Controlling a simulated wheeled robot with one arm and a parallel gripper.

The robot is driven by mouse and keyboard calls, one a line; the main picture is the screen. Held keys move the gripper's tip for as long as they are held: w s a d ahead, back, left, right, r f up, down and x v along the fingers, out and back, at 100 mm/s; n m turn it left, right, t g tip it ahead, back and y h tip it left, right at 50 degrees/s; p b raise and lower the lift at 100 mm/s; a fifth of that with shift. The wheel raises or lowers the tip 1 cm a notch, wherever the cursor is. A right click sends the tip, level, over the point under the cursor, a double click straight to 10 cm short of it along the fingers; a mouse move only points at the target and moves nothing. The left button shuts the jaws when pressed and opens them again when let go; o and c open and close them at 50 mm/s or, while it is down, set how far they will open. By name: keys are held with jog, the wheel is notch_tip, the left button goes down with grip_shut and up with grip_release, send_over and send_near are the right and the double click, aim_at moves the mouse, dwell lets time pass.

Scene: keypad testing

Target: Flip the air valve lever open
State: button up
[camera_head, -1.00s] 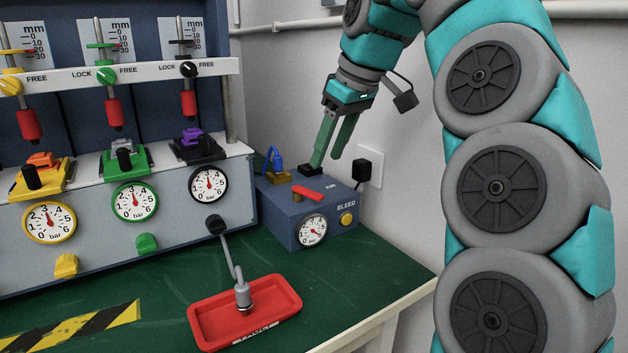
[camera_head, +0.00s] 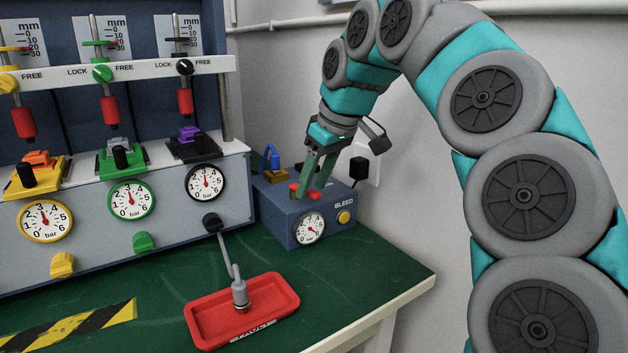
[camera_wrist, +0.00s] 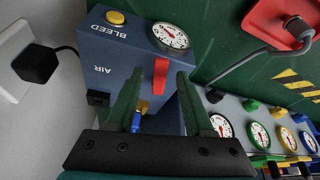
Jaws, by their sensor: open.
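The red lever (camera_head: 294,188) lies on top of the blue air box (camera_head: 275,220), which is marked BLEED. My gripper (camera_head: 311,192) is at the box top in the head view, and its green fingers hide much of the lever. In the wrist view, the red lever (camera_wrist: 161,76) shows between the two fingertips (camera_wrist: 158,82) of my gripper. The fingers are apart, with gaps to the lever on both sides in that picture. Whether a finger touches the lever or box cannot be told. The AIR label shows on the box (camera_wrist: 117,62) in the wrist view.
The box carries a round gauge (camera_head: 309,228), a yellow button (camera_head: 343,216) and a blue hose fitting (camera_head: 274,160). A black plug (camera_head: 359,168) sits on the wall behind. A red tray (camera_head: 208,318) lies in front, and the gauge panel (camera_head: 100,275) stands left.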

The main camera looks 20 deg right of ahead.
grip_shut()
dwell(0.3)
dwell(0.3)
